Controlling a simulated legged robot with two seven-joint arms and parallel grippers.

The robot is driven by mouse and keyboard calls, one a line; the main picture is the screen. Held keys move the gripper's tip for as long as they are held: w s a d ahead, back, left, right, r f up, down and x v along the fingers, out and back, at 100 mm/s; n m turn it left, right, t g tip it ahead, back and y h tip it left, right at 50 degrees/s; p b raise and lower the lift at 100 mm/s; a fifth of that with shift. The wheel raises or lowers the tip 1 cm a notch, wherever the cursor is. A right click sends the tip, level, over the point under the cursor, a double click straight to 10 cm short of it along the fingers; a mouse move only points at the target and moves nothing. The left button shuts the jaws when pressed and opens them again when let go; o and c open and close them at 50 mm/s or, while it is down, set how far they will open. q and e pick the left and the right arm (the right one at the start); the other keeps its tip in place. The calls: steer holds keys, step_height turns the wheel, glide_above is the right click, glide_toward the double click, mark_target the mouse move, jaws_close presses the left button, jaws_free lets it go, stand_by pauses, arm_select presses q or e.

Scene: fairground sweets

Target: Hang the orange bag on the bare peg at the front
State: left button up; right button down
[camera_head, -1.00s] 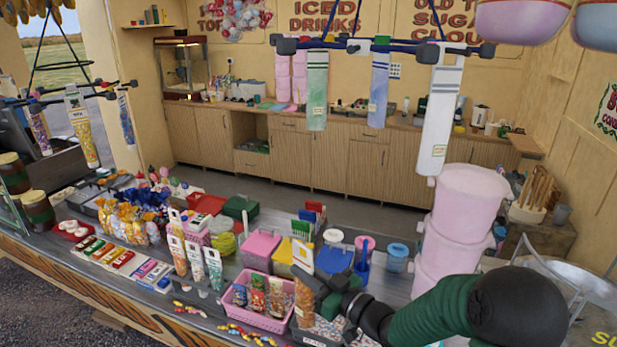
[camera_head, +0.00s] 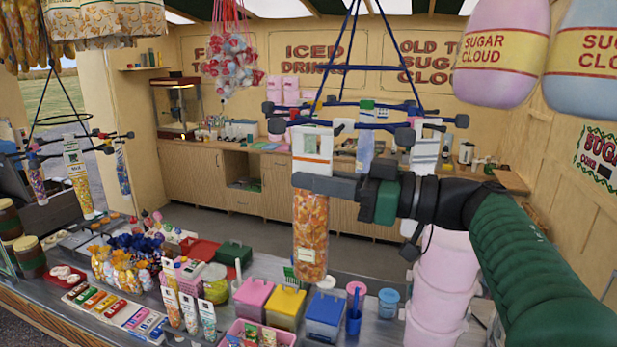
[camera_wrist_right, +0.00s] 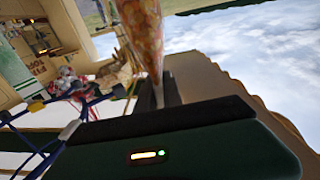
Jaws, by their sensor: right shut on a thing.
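The orange bag (camera_head: 310,235), a clear tall bag of orange sweets with a white header card (camera_head: 312,150), hangs upright from my right gripper (camera_head: 318,184). The gripper is shut on it just below the card. It also shows in the right wrist view (camera_wrist_right: 143,30). The blue hanging rack (camera_head: 372,68) has arms with dark end knobs. The card overlaps its front left part in the head view; I cannot tell whether it touches a peg. A blue bag (camera_head: 365,148) and a white striped bag (camera_head: 425,155) hang on the rack, partly hidden. My left gripper is out of view.
Below is the counter with a pink lidded tub (camera_head: 254,297), a yellow tub (camera_head: 286,308), a blue tub (camera_head: 325,316) and a pink basket (camera_head: 285,336). Pink stacked buckets (camera_head: 445,262) stand at right. Large sugar cloud bags (camera_head: 500,60) hang at upper right.

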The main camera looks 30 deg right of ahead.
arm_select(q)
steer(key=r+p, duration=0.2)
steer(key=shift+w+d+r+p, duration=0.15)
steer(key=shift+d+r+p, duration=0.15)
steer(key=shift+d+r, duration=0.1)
arm_select(e)
steer(key=w+d, duration=0.4)
steer(key=d, duration=0.1)
steer(key=shift+w+d+f, duration=0.2)
steer(key=shift+d, duration=0.15)
stand_by(0.4)
steer(key=shift+d, duration=0.1)
